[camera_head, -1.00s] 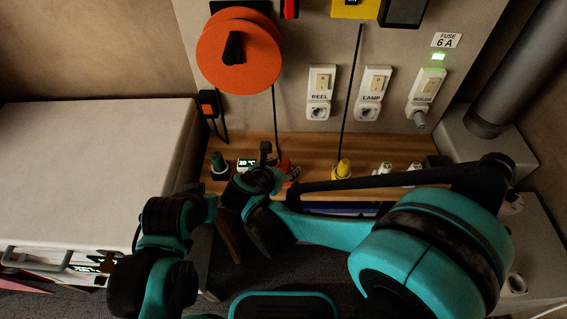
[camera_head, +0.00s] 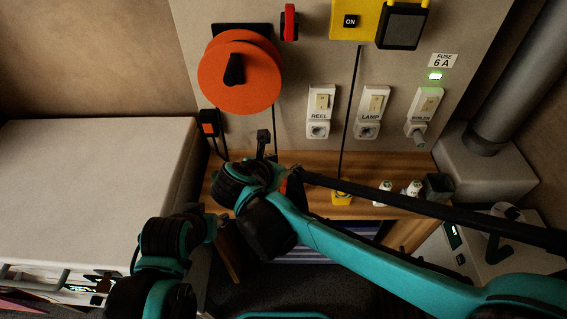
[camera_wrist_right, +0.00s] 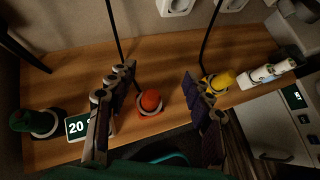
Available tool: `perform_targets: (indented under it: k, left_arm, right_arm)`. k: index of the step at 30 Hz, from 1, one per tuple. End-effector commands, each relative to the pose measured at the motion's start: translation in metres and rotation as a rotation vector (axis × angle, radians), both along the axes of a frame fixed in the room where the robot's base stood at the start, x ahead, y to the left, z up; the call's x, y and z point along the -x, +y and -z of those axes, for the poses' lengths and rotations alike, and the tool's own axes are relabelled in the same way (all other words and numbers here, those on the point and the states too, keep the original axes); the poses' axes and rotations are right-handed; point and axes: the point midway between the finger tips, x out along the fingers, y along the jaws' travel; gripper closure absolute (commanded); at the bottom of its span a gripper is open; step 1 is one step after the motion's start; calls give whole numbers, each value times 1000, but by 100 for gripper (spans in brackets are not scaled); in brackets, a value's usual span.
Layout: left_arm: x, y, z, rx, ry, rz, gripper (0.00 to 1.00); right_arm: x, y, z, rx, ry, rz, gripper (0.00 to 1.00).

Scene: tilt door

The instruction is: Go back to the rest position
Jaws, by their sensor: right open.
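My right arm reaches in from the lower right, and its gripper (camera_head: 275,160) is over the left part of the wooden shelf (camera_head: 325,205). In the right wrist view its two dark fingers (camera_wrist_right: 158,85) are spread apart with nothing between them. An orange-red round knob (camera_wrist_right: 150,101) shows beyond the gap, on the shelf. My left arm is folded at the lower left. Its end (camera_head: 218,220) is beside the shelf's left edge, and its fingers are too small and dark to read.
The panel carries an orange reel (camera_head: 262,80) and several switch-sockets, including one marked LAMP (camera_head: 371,108). A yellow plug-like part (camera_wrist_right: 222,82), a green knob (camera_wrist_right: 30,121) and a small display (camera_wrist_right: 82,126) are on the shelf. A white cabinet (camera_head: 80,190) stands at left.

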Motion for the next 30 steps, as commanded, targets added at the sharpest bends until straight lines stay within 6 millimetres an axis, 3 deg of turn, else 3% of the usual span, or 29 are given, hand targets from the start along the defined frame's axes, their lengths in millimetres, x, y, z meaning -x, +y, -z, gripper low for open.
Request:
perform_targets:
  k: [8, 11, 13, 17, 21, 27, 30]
  left_arm:
    - [0, 0, 0, 0, 0, 0, 60]
    - [0, 0, 0, 0, 0, 0, 60]
    - [0, 0, 0, 0, 0, 0, 60]
    - [0, 0, 0, 0, 0, 0, 60]
    - [0, 0, 0, 0, 0, 0, 60]
    - [0, 0, 0, 0, 0, 0, 60]
    - [0, 0, 0, 0, 0, 0, 60]
  right_arm:
    - [0, -2, 0, -7, 0, 6, 49]
    - [3, -18, 2, -90, -8, 77, 49]
    - [10, -41, 5, -225, -23, 194, 49]
    - [37, -97, 17, -622, -84, 566, 49]
    - [76, -145, 30, -1107, -193, 1073, 49]
    - [118, -176, 43, -1655, -357, 1695, 49]
    - [128, -182, 47, -1816, -409, 1886, 49]
